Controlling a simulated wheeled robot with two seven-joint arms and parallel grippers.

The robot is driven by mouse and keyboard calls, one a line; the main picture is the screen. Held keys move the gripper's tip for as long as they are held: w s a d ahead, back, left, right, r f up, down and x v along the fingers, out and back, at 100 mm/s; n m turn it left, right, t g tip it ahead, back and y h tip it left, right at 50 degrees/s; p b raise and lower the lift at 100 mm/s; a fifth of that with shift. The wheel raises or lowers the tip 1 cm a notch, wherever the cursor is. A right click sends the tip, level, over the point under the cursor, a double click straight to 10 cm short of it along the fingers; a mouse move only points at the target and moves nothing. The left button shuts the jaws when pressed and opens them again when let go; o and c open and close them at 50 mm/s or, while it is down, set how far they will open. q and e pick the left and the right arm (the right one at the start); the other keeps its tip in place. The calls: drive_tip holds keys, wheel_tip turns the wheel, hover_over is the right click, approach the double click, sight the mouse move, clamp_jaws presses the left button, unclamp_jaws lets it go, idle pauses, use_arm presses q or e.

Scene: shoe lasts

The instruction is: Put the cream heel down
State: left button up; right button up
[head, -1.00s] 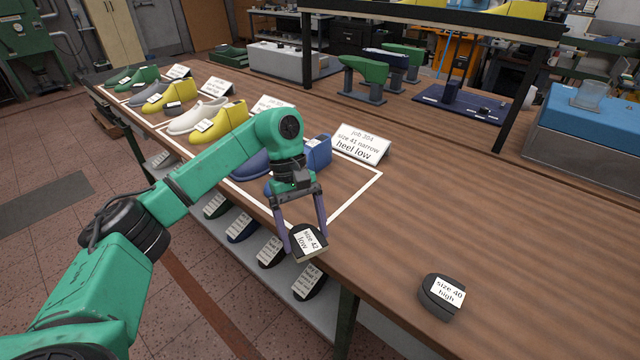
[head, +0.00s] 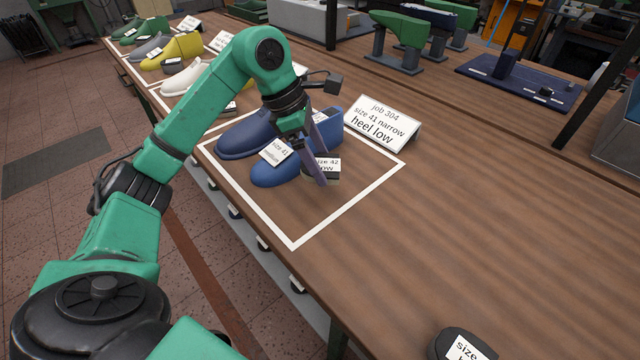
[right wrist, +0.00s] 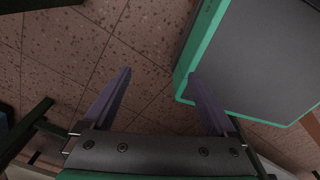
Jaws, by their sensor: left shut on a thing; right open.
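My left gripper (head: 318,160) is shut on a dark heel piece (head: 333,178) with a pale label reading "size 42 low". The heel is at or just above the table inside a white-outlined bay (head: 295,243), close to the right end of the nearer blue last (head: 275,175). I cannot tell whether it touches the table or the last. No heel with a cream body shows; only the label is pale. A second blue last (head: 240,138) lies behind. My right gripper (right wrist: 160,75) is open and empty in the right wrist view, above the tiled floor.
A card (head: 382,125) reading "job 304 size 41 narrow heel low" stands at the bay's back right corner. Another dark heel (head: 450,338) is partly cut off at the bottom edge. Bare table (head: 460,220) lies to the right. More lasts stand in bays at the far left.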

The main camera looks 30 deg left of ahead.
sight(319, 193)
use_arm(q)
wheel_tip(319, 193, down, 6)
drive_tip(key=shift+f, duration=0.2)
drive_tip(key=o, duration=1.1)
drive_tip(key=shift+r, duration=0.3)
drive_tip(key=v, duration=1.2)
drive_tip(key=shift+f, duration=0.1)
